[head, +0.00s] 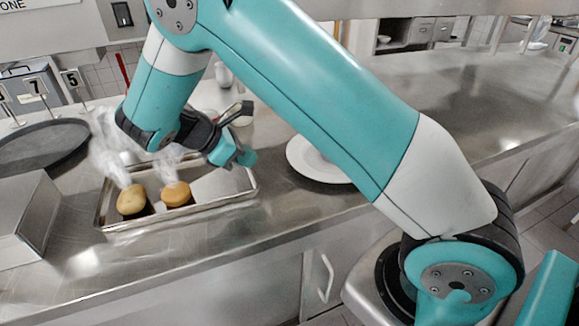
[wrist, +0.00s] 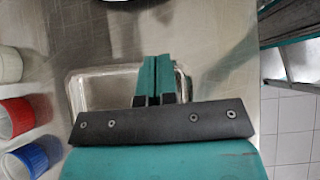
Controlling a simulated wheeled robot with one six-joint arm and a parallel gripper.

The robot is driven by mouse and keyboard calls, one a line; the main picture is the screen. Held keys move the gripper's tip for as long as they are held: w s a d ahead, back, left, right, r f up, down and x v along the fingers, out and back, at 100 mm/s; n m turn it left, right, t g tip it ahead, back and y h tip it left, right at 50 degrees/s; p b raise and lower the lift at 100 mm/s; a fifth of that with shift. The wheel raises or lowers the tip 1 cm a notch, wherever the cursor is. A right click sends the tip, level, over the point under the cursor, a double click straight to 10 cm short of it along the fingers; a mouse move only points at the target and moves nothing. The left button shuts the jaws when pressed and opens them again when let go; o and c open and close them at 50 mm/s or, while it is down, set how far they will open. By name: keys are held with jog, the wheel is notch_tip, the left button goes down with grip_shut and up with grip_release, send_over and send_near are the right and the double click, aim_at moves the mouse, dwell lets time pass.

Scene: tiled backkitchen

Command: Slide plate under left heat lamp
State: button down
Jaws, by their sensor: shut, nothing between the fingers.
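A white round plate (head: 307,164) lies on the steel counter, right of the metal tray. My arm's teal link hides part of it in the head view. My gripper (head: 243,157) is shut and empty, over the right end of the tray, left of the plate and apart from it. In the wrist view my gripper's fingers (wrist: 155,70) are together with the tray behind them; I cannot make out the plate there. I cannot make out a heat lamp in either view.
A dark round tray (head: 40,145) and number signs (head: 38,86) stand at left. Red (wrist: 16,112) and blue (wrist: 26,160) cups show in the wrist view. The counter at right is clear.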

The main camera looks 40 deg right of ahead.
jog(key=x, duration=0.8)
jog(key=shift+s+d+f+p, duration=0.1)
jog(key=shift+d+f+p, duration=0.05)
jog(key=shift+d+p, duration=0.15)
jog(key=shift+s+d+f+p, duration=0.15)
jog(key=shift+d+p, duration=0.1)
jog(key=shift+d, duration=0.35)
jog(key=shift+s+d+r+p, duration=0.1)
jog(key=shift+s+d+p, duration=0.1)
jog(key=shift+d, duration=0.45)
jog(key=shift+s+d+f, duration=0.15)
jog(key=shift+s+d, duration=0.05)
jog(key=shift+d, duration=0.55)
jog(key=shift+d+p, duration=0.1)
jog(key=shift+p, duration=0.2)
